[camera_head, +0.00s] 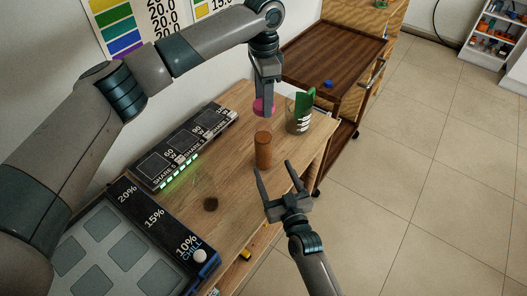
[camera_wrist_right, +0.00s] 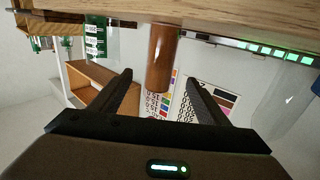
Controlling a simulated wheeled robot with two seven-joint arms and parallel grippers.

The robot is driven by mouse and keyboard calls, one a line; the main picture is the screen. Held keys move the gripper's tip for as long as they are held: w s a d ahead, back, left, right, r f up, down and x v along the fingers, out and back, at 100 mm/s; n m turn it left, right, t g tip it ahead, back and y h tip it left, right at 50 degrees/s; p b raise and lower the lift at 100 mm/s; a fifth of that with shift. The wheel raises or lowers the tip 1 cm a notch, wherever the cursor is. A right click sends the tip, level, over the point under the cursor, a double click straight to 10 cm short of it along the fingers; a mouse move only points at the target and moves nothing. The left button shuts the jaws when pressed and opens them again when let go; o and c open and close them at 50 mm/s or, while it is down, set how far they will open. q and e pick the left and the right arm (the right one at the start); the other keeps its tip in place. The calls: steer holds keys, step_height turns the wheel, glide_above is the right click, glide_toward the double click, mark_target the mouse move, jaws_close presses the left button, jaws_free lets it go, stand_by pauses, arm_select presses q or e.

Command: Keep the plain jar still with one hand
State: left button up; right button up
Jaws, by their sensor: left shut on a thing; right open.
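A clear jar without a visible label (camera_head: 209,190) stands on the wooden table, with something dark at its bottom. Clear glass, likely the same jar, shows at the right of the right wrist view (camera_wrist_right: 288,95). My left gripper (camera_head: 265,98) is shut on a pink round thing (camera_head: 259,106) above the table, behind a brown cylinder (camera_head: 263,150). My right gripper (camera_head: 279,178) is open and empty at the table's front edge. Its fingers point toward the brown cylinder, which also shows between them in the right wrist view (camera_wrist_right: 161,58); they look apart from it.
A clear container with a dark-and-white label and a green piece (camera_head: 299,117) stands at the table's far right. A dark display strip (camera_head: 185,145) lies along the wall. A panel with grey squares (camera_head: 120,245) is at the front left. A brown cart (camera_head: 325,60) stands beyond.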

steer(key=x, duration=1)
steer(key=shift+w, duration=0.1)
steer(key=c, duration=1.6)
arm_select(q)
glide_above(264, 126)
steer(key=shift+a+f, duration=0.1)
steer(key=shift+f, duration=2.4)
steer(key=shift+f, duration=0.1)
steer(key=shift+f, duration=0.8)
steer(key=shift+f, duration=0.5)
